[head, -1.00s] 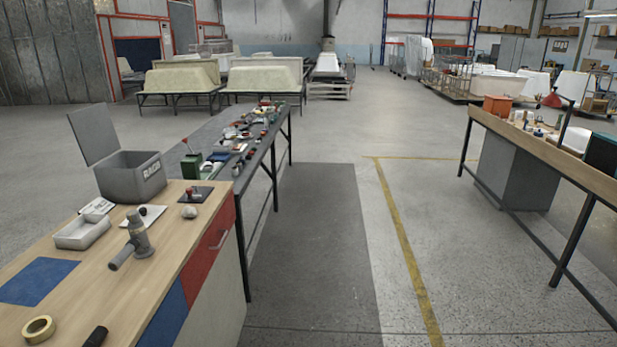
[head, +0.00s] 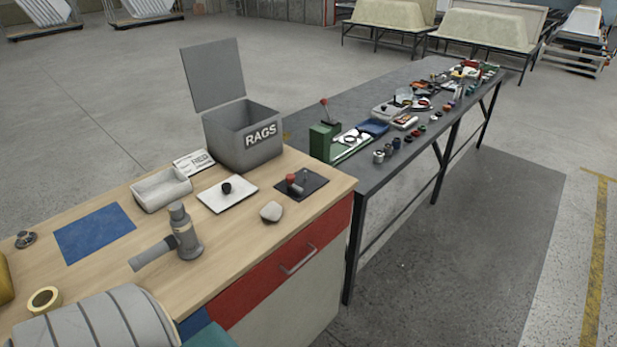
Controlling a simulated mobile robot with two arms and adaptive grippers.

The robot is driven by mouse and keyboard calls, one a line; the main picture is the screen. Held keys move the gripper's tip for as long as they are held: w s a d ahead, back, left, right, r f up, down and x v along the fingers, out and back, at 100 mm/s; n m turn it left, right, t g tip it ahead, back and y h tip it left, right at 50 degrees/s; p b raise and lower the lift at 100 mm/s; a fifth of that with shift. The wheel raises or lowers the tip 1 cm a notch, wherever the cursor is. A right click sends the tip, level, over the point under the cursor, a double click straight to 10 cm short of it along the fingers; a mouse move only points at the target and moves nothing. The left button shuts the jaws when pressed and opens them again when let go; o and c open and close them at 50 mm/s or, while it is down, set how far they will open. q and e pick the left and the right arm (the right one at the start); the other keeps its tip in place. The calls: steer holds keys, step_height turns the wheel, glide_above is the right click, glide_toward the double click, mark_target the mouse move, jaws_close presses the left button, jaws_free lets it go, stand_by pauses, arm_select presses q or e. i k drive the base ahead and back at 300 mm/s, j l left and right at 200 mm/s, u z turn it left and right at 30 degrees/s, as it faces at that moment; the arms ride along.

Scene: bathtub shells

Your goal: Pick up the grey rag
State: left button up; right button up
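A small pale grey lump (head: 271,212) lies on the wooden bench top (head: 240,255), near its front edge. It may be the grey rag, but it is too small to tell whether it is cloth. An open grey box marked RAGS (head: 243,135) stands at the back of the bench with its lid up. Its inside is dark, and I cannot see any rag in it.
A grey power tool (head: 182,235), white tray (head: 161,189), white plate (head: 227,194), dark plate with red knob (head: 301,185) and tape roll (head: 44,300) are on the bench. A ribbed grey shape (head: 95,325) covers the bottom left. Floor is clear at right.

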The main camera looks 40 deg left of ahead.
mark_target(273, 211)
steer(key=i, duration=0.45)
steer(key=i+l+u, duration=0.15)
steer(key=i, duration=0.35)
steer(key=i+l, duration=0.1)
steer(key=i, duration=0.35)
steer(key=i+l+u, duration=0.15)
steer(key=i, duration=0.3)
